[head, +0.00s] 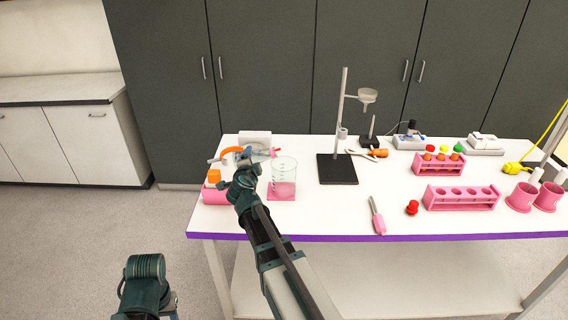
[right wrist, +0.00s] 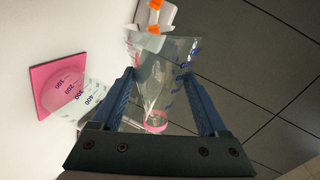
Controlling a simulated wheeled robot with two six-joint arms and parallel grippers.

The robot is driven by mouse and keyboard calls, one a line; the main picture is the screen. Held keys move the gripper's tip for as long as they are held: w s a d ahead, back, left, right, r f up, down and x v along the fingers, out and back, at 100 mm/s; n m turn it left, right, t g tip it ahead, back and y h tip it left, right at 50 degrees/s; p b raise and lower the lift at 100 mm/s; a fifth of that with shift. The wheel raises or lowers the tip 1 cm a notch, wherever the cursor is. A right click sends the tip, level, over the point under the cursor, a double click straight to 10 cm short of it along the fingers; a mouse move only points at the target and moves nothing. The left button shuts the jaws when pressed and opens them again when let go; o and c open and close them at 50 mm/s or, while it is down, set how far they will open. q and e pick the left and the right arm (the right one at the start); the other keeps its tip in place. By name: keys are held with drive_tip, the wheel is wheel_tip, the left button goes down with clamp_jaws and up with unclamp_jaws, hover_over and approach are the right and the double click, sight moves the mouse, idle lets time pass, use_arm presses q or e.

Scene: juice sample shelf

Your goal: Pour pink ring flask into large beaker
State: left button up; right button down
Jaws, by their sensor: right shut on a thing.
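My right gripper (head: 250,156) is shut on a clear conical flask (right wrist: 162,75) with blue marks and a pink ring (right wrist: 156,123); the flask sits between its two fingers in the right wrist view. In the head view the flask is largely hidden, but it seems tilted on its side above the table, close to the beaker's top left. The large beaker (head: 285,172), clear with marks, stands upright on a pink mat (head: 281,196); it also shows in the right wrist view (right wrist: 75,94). Whether pink in its base is liquid or mat, I cannot tell. My left gripper is not visible.
A pink holder (head: 215,195) with an orange-topped item stands left of the beaker. A stand with a black base (head: 337,169) is to the right. Pink racks (head: 462,197), a pink-handled tool (head: 377,217) and a red cap (head: 412,208) lie further right.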

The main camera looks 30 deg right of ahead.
drive_tip(key=shift+s+d+r+m+p, duration=0.2)
drive_tip(key=shift+d+r+m+p, duration=0.2)
drive_tip(key=shift+r+m+p, duration=0.2)
idle(0.7)
drive_tip(key=shift+d+r+m+y+p, duration=0.1)
drive_tip(key=shift+r+m+y+p, duration=0.2)
drive_tip(key=shift+r+m+p, duration=0.2)
idle(2.3)
